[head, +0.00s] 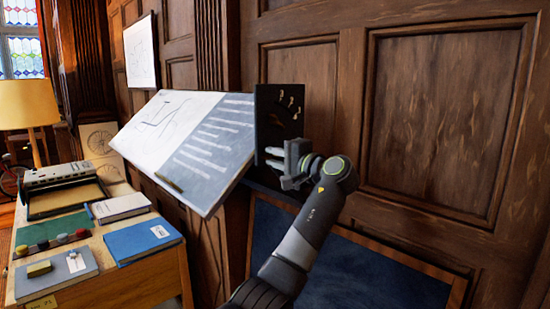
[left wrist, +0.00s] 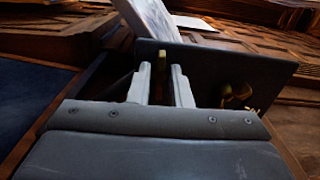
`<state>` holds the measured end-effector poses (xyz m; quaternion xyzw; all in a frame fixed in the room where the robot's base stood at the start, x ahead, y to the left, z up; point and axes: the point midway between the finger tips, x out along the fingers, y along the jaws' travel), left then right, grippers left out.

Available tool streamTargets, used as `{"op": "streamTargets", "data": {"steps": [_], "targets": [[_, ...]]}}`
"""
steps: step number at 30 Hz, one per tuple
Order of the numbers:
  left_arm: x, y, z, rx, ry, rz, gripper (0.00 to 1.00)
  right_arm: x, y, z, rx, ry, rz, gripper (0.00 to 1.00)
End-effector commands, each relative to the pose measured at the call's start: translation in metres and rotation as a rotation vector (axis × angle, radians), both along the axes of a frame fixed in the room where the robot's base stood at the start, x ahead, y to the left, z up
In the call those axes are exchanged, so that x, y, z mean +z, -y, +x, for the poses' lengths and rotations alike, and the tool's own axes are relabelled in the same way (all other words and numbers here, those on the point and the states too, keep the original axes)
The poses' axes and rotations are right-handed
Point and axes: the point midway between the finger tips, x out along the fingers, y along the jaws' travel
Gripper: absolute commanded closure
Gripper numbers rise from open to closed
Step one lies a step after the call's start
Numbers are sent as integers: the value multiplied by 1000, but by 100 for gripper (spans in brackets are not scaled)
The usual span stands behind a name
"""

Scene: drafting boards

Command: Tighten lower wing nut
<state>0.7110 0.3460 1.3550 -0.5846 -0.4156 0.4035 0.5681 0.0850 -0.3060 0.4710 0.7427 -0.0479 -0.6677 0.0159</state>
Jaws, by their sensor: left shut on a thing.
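A dark upright plate (head: 270,118) stands at the right end of the tilted drafting board (head: 205,120). Brass wing-nut pieces (head: 292,103) show on its upper part; they also show right of the fingers in the left wrist view (left wrist: 236,92). My left gripper (head: 274,155) is at the lower part of the plate. In the left wrist view its two pale fingers (left wrist: 160,82) stand on either side of a narrow brass piece, the lower wing nut (left wrist: 162,60), and are shut on it. In the head view the fingers hide this nut. My right gripper is not in view.
Wood panelling (head: 440,110) stands close behind the plate. A dark blue framed panel (head: 370,270) is below my left arm. A desk (head: 150,285) with books, including a blue one (head: 140,240), and a lamp (head: 27,105) stand at the left.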

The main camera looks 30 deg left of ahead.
Motion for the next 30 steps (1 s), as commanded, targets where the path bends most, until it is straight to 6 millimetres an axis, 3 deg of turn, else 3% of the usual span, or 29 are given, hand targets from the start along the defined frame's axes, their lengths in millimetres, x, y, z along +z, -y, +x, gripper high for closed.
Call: {"op": "streamTargets", "data": {"steps": [2, 3, 7, 19, 23, 30], "targets": [[0, 0, 0, -2, 0, -1, 100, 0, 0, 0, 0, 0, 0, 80], [0, 0, 0, -2, 0, -1, 77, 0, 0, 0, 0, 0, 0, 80], [0, 0, 0, -1, 0, -1, 61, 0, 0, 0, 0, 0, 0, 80], [-2, 10, -2, -3, 3, -2, 61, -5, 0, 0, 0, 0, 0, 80], [-4, 31, -10, -5, 2, -3, 61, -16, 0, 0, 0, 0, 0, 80], [-5, 88, -29, -6, 1, -2, 61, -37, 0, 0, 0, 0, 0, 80]]}}
